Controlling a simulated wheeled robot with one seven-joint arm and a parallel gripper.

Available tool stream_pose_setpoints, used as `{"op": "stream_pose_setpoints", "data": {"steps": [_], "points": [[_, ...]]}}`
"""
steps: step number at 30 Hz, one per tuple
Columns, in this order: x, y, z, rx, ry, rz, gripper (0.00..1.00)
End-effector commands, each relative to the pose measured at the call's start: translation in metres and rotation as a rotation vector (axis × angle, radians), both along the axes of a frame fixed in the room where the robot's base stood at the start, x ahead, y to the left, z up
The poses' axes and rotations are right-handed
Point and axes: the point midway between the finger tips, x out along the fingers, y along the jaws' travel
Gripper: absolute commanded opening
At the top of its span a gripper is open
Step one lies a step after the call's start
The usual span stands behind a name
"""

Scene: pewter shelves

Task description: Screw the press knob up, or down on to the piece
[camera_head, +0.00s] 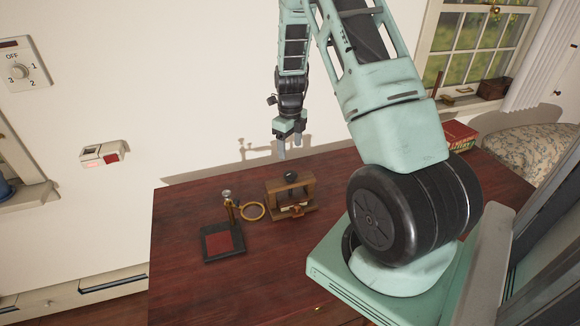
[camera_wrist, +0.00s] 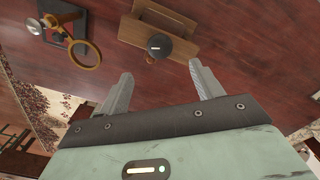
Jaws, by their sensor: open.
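The press is a wooden frame (camera_head: 273,187) standing on the dark red table, with a black round knob (camera_head: 291,177) on top of its crossbar. In the wrist view the knob (camera_wrist: 159,46) shows from above, on the wooden press (camera_wrist: 180,20), just beyond my fingertips. A small light brown piece (camera_head: 296,210) sits low in the press opening; I cannot tell whether anything touches it. My gripper (camera_head: 289,143) hangs above the press, pointing down, apart from the knob. In the wrist view my gripper (camera_wrist: 160,80) has its two fingers spread with nothing between them.
Left of the press is a stand with a brass ring (camera_head: 253,211) and a dark base with a red pad (camera_head: 222,242). The table (camera_head: 190,290) is clear in front. Red books (camera_head: 459,134) lie at the back right. The wall is close behind.

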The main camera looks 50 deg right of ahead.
Motion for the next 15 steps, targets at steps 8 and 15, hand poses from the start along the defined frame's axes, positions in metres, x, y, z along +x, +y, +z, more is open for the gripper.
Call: {"op": "stream_pose_setpoints", "data": {"steps": [8,15], "points": [[-0.001,0.001,-0.055,0.003,0.002,0.001,0.66],[0.000,0.000,-0.086,0.001,0.000,0.001,0.66]]}}
